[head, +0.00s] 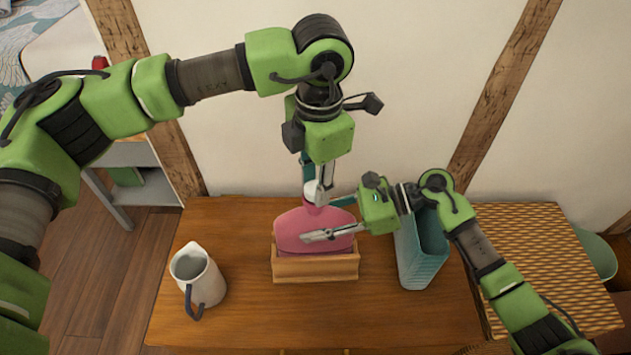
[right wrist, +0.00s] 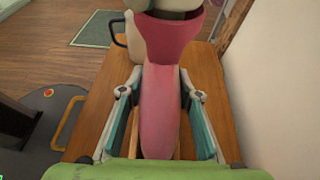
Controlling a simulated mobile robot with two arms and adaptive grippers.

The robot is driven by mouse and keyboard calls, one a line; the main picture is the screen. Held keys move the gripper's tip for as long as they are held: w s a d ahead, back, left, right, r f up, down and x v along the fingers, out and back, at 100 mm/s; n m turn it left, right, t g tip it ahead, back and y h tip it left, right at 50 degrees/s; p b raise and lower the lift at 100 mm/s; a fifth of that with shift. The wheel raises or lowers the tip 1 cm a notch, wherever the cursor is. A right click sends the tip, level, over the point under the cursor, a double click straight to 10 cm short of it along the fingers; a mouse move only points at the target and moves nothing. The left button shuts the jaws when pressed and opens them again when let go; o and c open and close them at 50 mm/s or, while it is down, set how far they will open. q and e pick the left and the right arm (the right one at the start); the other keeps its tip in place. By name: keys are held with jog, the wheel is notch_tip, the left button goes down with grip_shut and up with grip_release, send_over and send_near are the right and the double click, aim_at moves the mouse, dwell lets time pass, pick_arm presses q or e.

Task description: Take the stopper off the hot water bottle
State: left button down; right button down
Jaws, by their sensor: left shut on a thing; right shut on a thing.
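The pink hot water bottle (head: 290,231) stands upright in a low wooden holder (head: 316,271) on the wooden table. Its pale stopper (head: 310,189) is at the top of the neck, partly hidden by my left gripper (head: 318,188), which comes down from above and is shut on it. I cannot tell whether the stopper is seated or loose. My right gripper (head: 322,219) reaches in from the right and is shut on the bottle's body, one finger in front and one behind. In the right wrist view, the bottle's body (right wrist: 160,110) lies between its fingers, below the flared pink neck (right wrist: 170,38).
A white jug (head: 210,281) with a dark handle stands left of the holder. A tall teal basket (head: 421,262) stands close on the right, by my right arm. The wall (head: 225,120) is just behind the table. The table's front (head: 270,325) is clear.

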pick_arm(q)
jog(key=shift+r, duration=0.15)
dwell(0.6)
jog(key=shift+r, duration=0.95)
jog(key=shift+r, duration=0.1)
jog(key=shift+r, duration=1.9)
pick_arm(e)
jog(key=c, duration=1.4)
grip_release()
